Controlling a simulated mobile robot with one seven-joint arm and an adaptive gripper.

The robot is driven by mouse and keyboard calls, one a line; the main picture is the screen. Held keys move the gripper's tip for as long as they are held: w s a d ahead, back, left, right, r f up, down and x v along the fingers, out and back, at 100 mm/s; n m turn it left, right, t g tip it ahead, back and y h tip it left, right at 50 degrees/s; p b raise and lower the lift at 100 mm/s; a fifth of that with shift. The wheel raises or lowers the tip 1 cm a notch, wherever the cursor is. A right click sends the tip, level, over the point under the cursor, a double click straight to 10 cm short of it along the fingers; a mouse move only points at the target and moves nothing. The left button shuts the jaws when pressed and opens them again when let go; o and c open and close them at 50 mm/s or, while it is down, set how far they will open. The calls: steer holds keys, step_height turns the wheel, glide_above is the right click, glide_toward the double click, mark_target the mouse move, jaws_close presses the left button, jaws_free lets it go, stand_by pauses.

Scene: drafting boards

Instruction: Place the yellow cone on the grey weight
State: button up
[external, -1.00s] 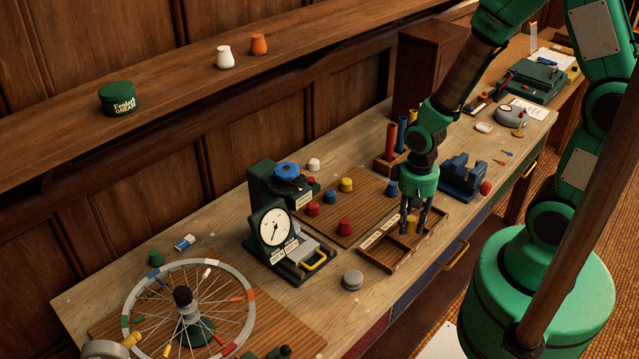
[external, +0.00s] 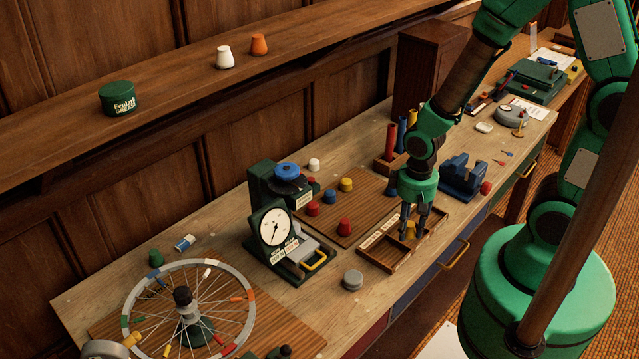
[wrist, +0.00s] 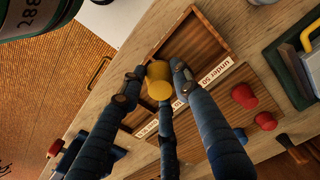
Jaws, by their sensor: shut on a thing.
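The yellow cone (external: 410,230) is between the fingers of my gripper (external: 412,228), over the right part of the wooden divided tray. In the wrist view my gripper (wrist: 157,75) is shut on the yellow cone (wrist: 159,83), its fingers on both sides of it. I cannot tell whether the cone still touches the tray floor. The grey weight (external: 352,280), a short round block, stands on the bench left of the tray, apart from my gripper. I do not make it out in the wrist view.
The wooden tray (external: 378,264) has labelled compartments. A red cone (external: 345,227) stands on the slatted board beside it. The dial scale (external: 277,232) is left of the grey weight, and a blue vise-like block (external: 461,180) is right of my gripper. Bare bench surrounds the weight.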

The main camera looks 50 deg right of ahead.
steer(key=s+a+r+n+p, duration=0.2)
steer(key=s+a+n, duration=0.8)
steer(key=a+n, duration=0.1)
steer(key=shift+n, duration=0.5)
glide_above(354, 276)
steer(key=shift+a+f+b, duration=0.15)
steer(key=shift+f+b, duration=0.2)
steer(key=shift+f, duration=0.35)
steer(key=shift+f, duration=0.1)
steer(key=shift+f, duration=1.65)
steer(key=shift+f+b, duration=0.15)
steer(key=shift+b, duration=0.2)
steer(key=o, duration=1.2)
steer(key=shift+c, duration=0.2)
